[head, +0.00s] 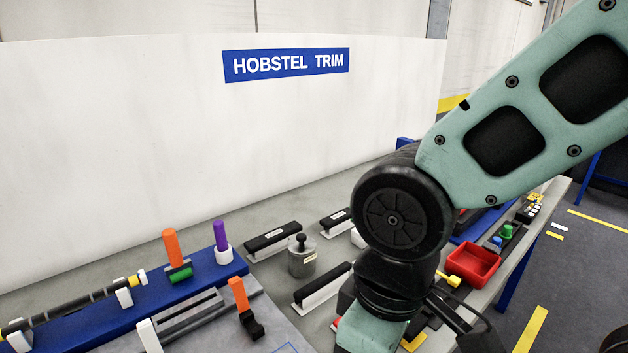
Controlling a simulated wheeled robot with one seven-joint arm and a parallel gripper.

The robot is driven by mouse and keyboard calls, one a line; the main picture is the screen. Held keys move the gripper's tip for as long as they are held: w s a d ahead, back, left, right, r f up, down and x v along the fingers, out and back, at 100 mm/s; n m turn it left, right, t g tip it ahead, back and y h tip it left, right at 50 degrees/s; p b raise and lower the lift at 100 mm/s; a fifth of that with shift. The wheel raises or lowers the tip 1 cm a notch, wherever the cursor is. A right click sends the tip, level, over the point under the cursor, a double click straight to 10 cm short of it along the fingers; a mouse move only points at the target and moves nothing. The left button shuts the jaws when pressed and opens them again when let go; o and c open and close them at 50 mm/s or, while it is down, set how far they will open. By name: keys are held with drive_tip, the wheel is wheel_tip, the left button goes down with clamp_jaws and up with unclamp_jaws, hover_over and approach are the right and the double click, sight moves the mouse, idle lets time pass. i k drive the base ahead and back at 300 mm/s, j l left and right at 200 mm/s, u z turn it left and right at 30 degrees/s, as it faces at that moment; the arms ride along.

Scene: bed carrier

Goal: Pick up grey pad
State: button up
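I cannot make out a grey pad with certainty in the head view. My teal and black arm comes in from the upper right and bends down to the bottom edge, hiding part of the bench behind and below it. My gripper's fingertips do not show, so its opening and anything in it are hidden.
The grey bench (262,283) carries a blue rail (75,325) with orange and purple handles, black-topped blocks (272,237), a grey knobbed weight (302,259) and a red tray (473,263). A white panel (130,150) stands behind. Floor is open at right.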

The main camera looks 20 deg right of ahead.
sight(489, 246)
drive_tip(key=i+l, duration=0.1)
drive_tip(key=l, duration=0.35)
drive_tip(key=l+z, duration=0.1)
drive_tip(key=l, duration=0.35)
drive_tip(key=i+l, duration=0.15)
drive_tip(key=l, duration=0.3)
drive_tip(key=i+l, duration=0.1)
drive_tip(key=l, duration=0.35)
drive_tip(key=i+l+z, duration=0.1)
drive_tip(key=l, duration=0.3)
drive_tip(key=i+l, duration=0.1)
drive_tip(key=l, duration=0.35)
drive_tip(key=i+l+z, duration=0.1)
drive_tip(key=l, duration=0.35)
